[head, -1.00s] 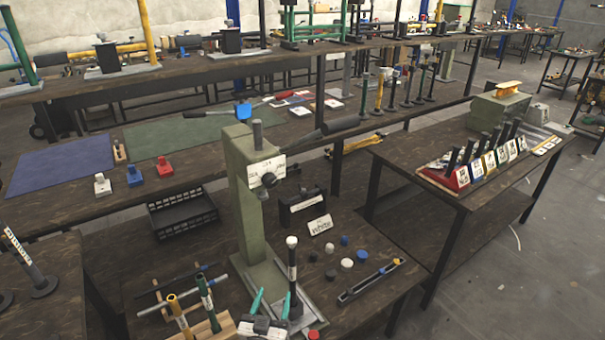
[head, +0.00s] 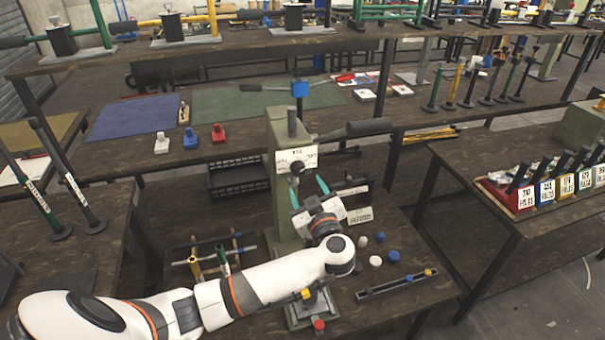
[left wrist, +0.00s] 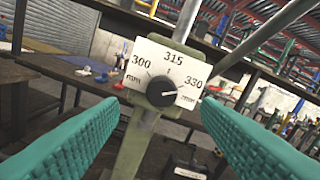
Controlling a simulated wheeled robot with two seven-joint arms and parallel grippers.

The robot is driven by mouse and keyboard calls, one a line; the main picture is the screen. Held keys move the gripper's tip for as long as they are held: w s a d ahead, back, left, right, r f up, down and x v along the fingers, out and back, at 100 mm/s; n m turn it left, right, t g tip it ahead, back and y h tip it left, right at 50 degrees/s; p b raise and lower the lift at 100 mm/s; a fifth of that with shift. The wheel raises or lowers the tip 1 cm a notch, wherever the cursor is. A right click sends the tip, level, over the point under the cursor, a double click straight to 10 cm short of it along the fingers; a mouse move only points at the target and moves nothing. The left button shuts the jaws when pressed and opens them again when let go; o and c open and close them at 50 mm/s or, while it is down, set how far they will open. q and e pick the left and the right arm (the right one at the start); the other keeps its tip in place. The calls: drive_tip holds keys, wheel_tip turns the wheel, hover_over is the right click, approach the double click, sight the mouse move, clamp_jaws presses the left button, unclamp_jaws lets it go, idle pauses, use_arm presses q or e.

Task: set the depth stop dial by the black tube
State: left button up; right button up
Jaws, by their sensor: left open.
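The depth stop dial is a black knob (left wrist: 161,91) on a white card (left wrist: 183,66) marked 300, 315 and 330 mm; its pale mark points right, towards 330. The dial (head: 297,167) sits on the front of the green press column (head: 286,215) in the head view. My left gripper (head: 308,189) is open just in front of and below it, its teal fingers apart on either side of the knob in the wrist view, touching nothing visible. A black labelled tube (head: 82,200) stands on the left table. The tube seen earlier at the press is hidden by my arm. My right gripper is out of view.
The press lever (head: 355,130) reaches right above the dial. A slotted gauge (head: 397,284) and several caps lie to the right. A dark crate (head: 237,176) stands behind.

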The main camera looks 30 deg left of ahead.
sight(299, 171)
use_arm(q)
drive_tip(key=x, duration=0.6)
drive_tip(key=shift+w, duration=0.1)
drive_tip(key=shift+d, duration=0.1)
drive_tip(key=shift+c, duration=0.4)
drive_tip(key=shift+p, duration=0.3)
drive_tip(key=c, duration=0.9)
